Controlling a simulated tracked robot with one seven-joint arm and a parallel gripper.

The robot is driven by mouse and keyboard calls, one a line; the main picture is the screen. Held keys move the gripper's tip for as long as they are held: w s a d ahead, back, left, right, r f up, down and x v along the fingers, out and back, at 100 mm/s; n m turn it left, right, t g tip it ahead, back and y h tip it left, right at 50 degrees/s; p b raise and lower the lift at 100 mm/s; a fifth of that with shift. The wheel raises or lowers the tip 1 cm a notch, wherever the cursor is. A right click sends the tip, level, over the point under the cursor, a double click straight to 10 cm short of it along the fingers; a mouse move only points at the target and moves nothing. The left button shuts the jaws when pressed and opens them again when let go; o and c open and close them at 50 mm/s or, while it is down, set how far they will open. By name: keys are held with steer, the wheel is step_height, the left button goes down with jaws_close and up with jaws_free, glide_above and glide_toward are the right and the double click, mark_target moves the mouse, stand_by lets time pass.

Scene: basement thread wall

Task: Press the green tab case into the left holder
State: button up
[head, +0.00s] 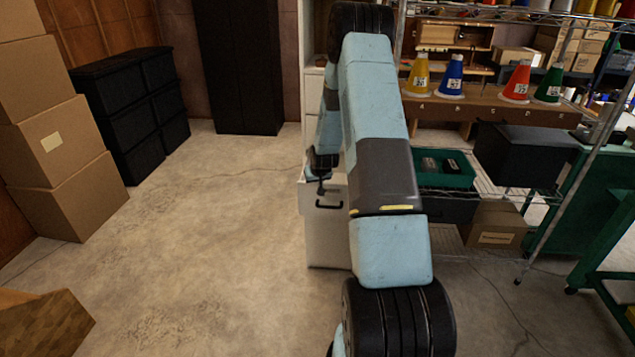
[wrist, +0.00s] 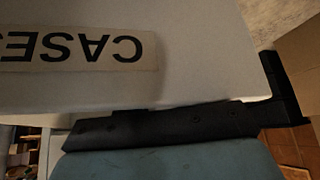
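My gripper (head: 320,186) is at the front of a white drawer cabinet (head: 328,245), just above a dark drawer handle (head: 329,205). The arm hides part of the cabinet. In the wrist view a white panel (wrist: 205,75) labelled "CASES" (wrist: 80,48), seen upside down, fills the upper part. A black bar (wrist: 160,128) crosses below it; I cannot tell whether it is the handle or part of my gripper. The fingertips are too small and dark to read. I cannot make out a green tab case or the left holder.
A wire rack stands right, with a green bin (head: 455,180) holding two dark items and a black box (head: 525,155). Yellow, blue, red and green cones (head: 548,86) stand on a shelf. Cardboard boxes (head: 50,140) and black drawers (head: 130,110) stand left. The floor between is clear.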

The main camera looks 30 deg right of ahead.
steer(key=shift+s, duration=0.75)
steer(key=w+v, duration=0.1)
steer(key=v, duration=1.1)
steer(key=shift+s+r, duration=0.25)
steer(key=shift+r, duration=0.4)
steer(key=shift+a+r, duration=0.1)
steer(key=s+a+r+n, duration=0.1)
steer(key=s+a+r, duration=0.5)
steer(key=r, duration=0.4)
steer(key=s+a+r, duration=0.6)
steer(key=r, duration=0.5)
steer(key=s+a+r, duration=0.3)
steer(key=s, duration=0.5)
steer(key=s+a+r+n+y, duration=0.1)
steer(key=s+a+r, duration=0.2)
steer(key=s, duration=0.5)
steer(key=s+a+r+g, duration=0.1)
steer(key=s+a+r, duration=0.2)
steer(key=s, duration=0.6)
steer(key=shift+r, duration=0.1)
